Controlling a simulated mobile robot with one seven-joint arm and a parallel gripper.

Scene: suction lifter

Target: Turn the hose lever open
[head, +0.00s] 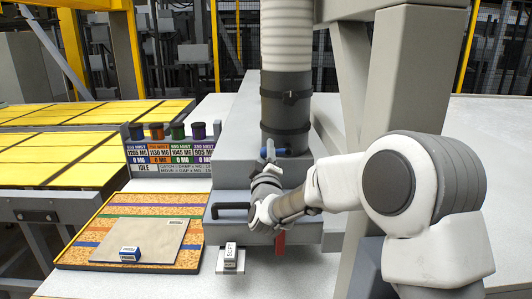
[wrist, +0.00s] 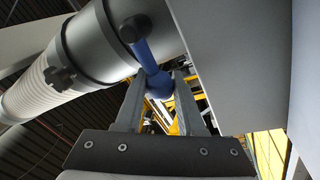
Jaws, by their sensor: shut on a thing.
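The blue hose lever (head: 274,151) sits at the foot of the dark hose cuff (head: 285,112), above the grey lifter block (head: 236,175). In the wrist view the blue lever (wrist: 146,56) runs from a dark round pivot (wrist: 133,27) on the hose cuff down to a rounded end. My gripper (head: 268,158) reaches up to the lever in the head view. In the wrist view my gripper (wrist: 168,88) has its two fingers on either side of the lever's rounded end, shut on it. The finger contact is partly hidden in the head view.
A black handle (head: 231,206) and a red tab (head: 280,242) are on the lifter. A small labelled block (head: 230,250) stands in front. A cork-coloured tray (head: 75,255) with a flat panel (head: 140,240) lies at left. A dial display (head: 172,150) stands behind it.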

